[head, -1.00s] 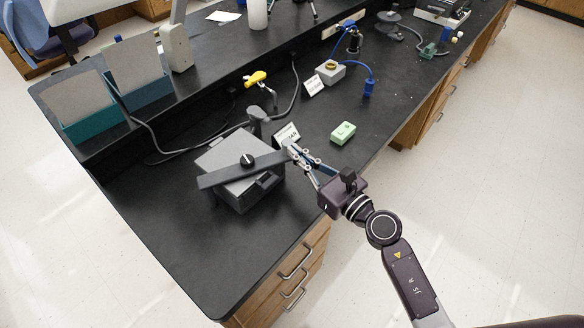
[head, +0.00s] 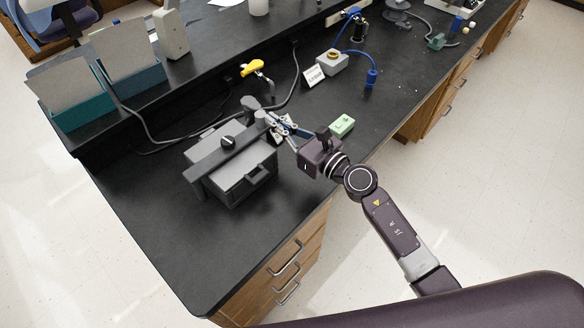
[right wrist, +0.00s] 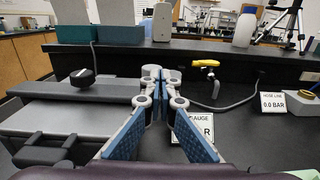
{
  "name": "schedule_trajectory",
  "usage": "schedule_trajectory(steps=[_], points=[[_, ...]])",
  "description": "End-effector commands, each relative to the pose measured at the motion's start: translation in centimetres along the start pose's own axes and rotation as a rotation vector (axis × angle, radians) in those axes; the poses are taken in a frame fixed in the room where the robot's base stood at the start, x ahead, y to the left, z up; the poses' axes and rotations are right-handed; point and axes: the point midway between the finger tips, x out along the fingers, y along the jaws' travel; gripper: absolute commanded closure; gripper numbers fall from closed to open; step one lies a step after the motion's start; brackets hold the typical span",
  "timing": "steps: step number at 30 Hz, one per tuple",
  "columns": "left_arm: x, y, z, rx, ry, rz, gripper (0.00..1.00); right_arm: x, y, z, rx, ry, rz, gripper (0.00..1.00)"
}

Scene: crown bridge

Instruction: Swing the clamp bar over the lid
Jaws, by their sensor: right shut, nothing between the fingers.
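The clamp bar (head: 207,165) is a flat dark grey bar with a black knob (head: 228,141). It lies diagonally across the lid (head: 240,168) of a grey box with a front handle. Its near left end sticks out past the box, and its far right end is by a dark grey upright piece (head: 250,104). My right gripper (head: 274,124) is shut and empty beside that far end. In the right wrist view the bar (right wrist: 100,92) reaches the left side of the closed fingertips (right wrist: 158,74); contact is unclear. My left gripper is not in view.
A gauge card (right wrist: 194,127) stands behind my right fingers. A green block (head: 342,125), a hose-line card (head: 313,77) and a grey block with a blue hose (head: 332,62) stand farther right. A yellow-handled valve (head: 252,67) is behind. The near bench corner is clear.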

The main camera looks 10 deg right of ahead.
Motion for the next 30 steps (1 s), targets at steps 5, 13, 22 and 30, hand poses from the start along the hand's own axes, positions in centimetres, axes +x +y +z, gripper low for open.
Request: schedule_trajectory(steps=[5,13,22,30], points=[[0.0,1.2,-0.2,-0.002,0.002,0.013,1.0,0.0,0.0,0.0,0.0,0.0,0.001,1.0],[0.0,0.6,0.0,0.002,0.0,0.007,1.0,-1.5,0.0,-0.2,-0.001,0.003,0.0,1.0],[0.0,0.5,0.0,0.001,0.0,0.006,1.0,-7.8,0.0,-0.2,0.001,0.004,0.0,1.0],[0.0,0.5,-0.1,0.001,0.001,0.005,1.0,-11.4,0.0,-0.1,0.002,0.001,0.0,1.0]])
